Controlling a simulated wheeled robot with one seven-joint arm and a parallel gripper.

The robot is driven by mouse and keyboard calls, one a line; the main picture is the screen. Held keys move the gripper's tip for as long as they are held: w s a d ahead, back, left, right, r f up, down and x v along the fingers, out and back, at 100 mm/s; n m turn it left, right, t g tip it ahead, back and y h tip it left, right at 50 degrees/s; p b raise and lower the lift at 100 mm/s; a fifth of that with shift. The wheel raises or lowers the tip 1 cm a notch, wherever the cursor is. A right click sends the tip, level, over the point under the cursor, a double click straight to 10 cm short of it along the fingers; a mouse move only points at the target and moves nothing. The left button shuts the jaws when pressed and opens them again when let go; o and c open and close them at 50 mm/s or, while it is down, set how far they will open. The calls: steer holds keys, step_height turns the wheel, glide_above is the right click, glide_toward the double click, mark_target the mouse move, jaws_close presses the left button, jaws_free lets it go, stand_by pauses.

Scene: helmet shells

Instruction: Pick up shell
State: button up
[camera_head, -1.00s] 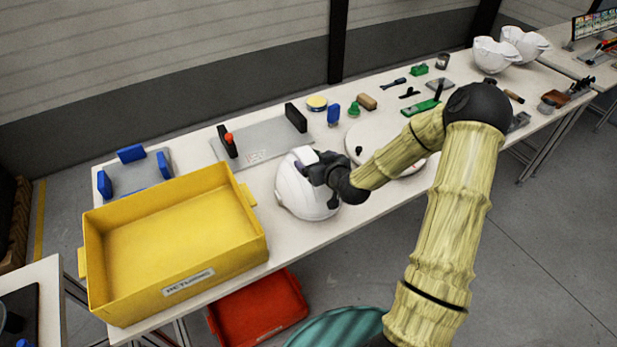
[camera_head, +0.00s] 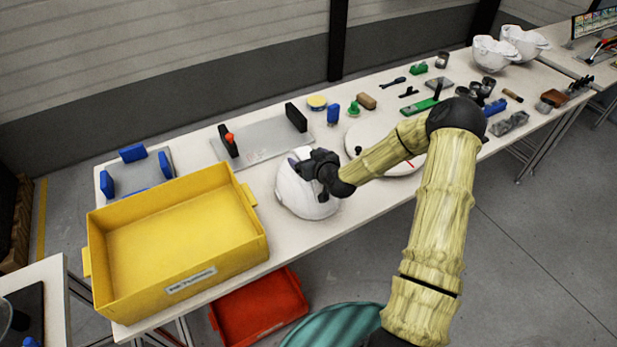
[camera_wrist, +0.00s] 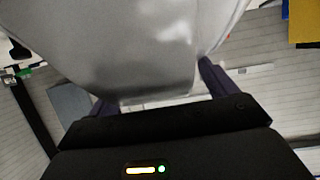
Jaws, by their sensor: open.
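A white helmet shell (camera_head: 297,197) sits on the long white table, between the yellow bin and the round white disc. My gripper (camera_head: 310,167) is at the shell's upper right side in the head view, partly over it. In the wrist view the shell (camera_wrist: 140,45) fills the upper middle, very close to my gripper (camera_wrist: 155,95). One dark finger shows at each side of the shell's near edge, and the fingers are apart. The fingertips are partly hidden by the shell, so I cannot tell whether they touch it.
A yellow bin (camera_head: 180,223) stands left of the shell, and a red bin (camera_head: 262,305) is below the table. A grey plate with black uprights (camera_head: 262,142) lies behind. The round white disc (camera_head: 370,136) is to the right. Two more white shells (camera_head: 495,54) (camera_head: 527,41) stand far right.

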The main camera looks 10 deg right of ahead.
steer(key=shift+c, duration=0.3)
steer(key=shift+s+f, duration=0.15)
jaws_close()
steer(key=r+b, duration=0.1)
steer(key=r, duration=0.9)
steer(key=shift+w+r+b, duration=0.2)
steer(key=shift+b, duration=0.1)
